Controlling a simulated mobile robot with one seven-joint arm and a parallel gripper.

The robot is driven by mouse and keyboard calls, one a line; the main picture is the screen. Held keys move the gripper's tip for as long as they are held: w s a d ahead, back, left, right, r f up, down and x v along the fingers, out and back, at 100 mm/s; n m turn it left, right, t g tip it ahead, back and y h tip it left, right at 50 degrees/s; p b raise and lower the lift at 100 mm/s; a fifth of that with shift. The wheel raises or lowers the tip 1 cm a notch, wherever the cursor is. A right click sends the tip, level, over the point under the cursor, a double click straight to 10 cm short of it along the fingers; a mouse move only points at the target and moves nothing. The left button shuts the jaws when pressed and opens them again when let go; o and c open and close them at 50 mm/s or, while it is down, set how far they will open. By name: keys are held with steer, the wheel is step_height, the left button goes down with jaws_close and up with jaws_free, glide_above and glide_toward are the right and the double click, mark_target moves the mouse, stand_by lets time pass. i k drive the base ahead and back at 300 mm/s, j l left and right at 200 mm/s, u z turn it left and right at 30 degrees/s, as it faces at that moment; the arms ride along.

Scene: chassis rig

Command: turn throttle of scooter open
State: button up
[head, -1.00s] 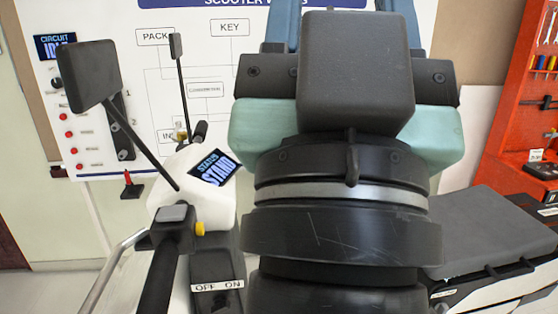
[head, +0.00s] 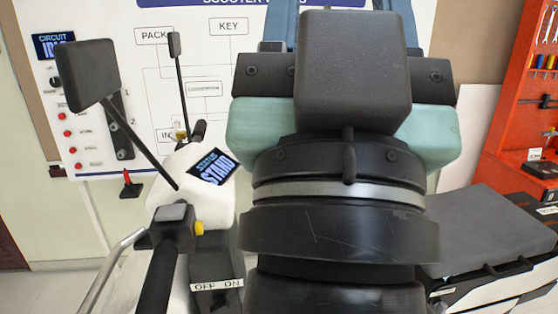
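The scooter's white front cowl (head: 192,190) is left of centre, with a display reading "STATUS STAND" (head: 212,168). A black handlebar grip (head: 157,285) is at the lower left, beside a silver lever (head: 108,268), a switch block with a grey top (head: 172,213) and a yellow button (head: 199,228). Another dark grip end (head: 199,131) shows on the far side. I cannot tell which is the throttle or how far it is turned. My arm and wrist fill the centre, apart from both grips in the picture. My fingertips are hidden, so their opening cannot be judged.
Two mirrors on stalks, a large near one (head: 88,75) and a small far one (head: 174,45), rise above the cowl. An "OFF ON" switch label (head: 217,285) is below. The dark seat (head: 485,230) is at the right. A diagram board (head: 205,85) stands behind, with a red tool rack (head: 520,120).

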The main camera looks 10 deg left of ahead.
mark_target(201, 127)
steer(key=u, duration=0.45)
steer(key=i+l+u, duration=0.3)
steer(key=i+l, duration=0.15)
steer(key=l, duration=0.15)
steer(key=i+l+u, duration=0.1)
steer(key=i+l, duration=0.15)
steer(key=i+l+u, duration=0.15)
steer(key=l, duration=0.3)
steer(key=i+l+u, duration=0.15)
steer(key=l, duration=0.25)
steer(key=i+l+u, duration=0.15)
steer(key=l, duration=0.25)
steer(key=i, duration=0.1)
